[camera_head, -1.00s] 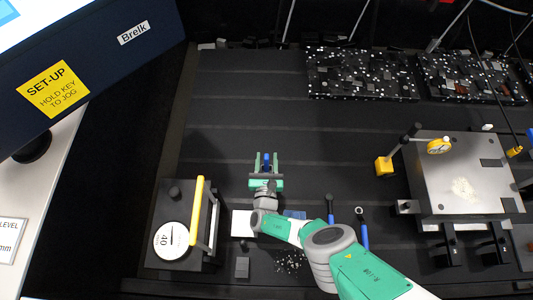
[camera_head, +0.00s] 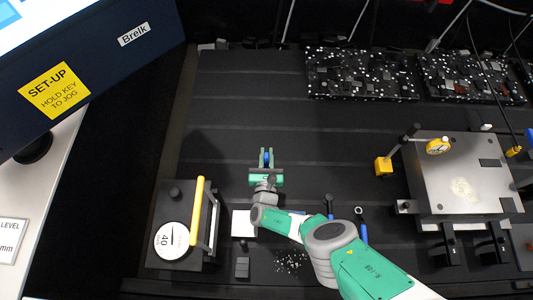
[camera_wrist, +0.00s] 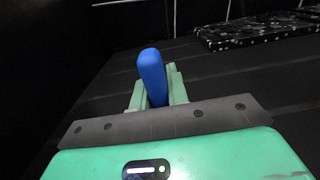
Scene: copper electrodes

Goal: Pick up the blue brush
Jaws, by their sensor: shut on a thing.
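The blue brush (camera_wrist: 152,76) shows in the wrist view as a rounded blue handle standing up between my gripper's green fingers. In the head view only a small blue part of the brush (camera_head: 267,157) shows at the fingertips. My gripper (camera_head: 266,156) is shut on it, over the dark bed left of the middle. The fingers also show in the wrist view (camera_wrist: 158,88). The lower part of the brush is hidden by my gripper. I cannot tell its height above the bed.
A block with a yellow handle and a round dial (camera_head: 172,240) stands at the left front. Blue-handled tools (camera_head: 329,206) lie to the right of my wrist. A grey plate fixture (camera_head: 460,180) stands at the right. The dark bed (camera_head: 240,95) beyond my gripper is clear.

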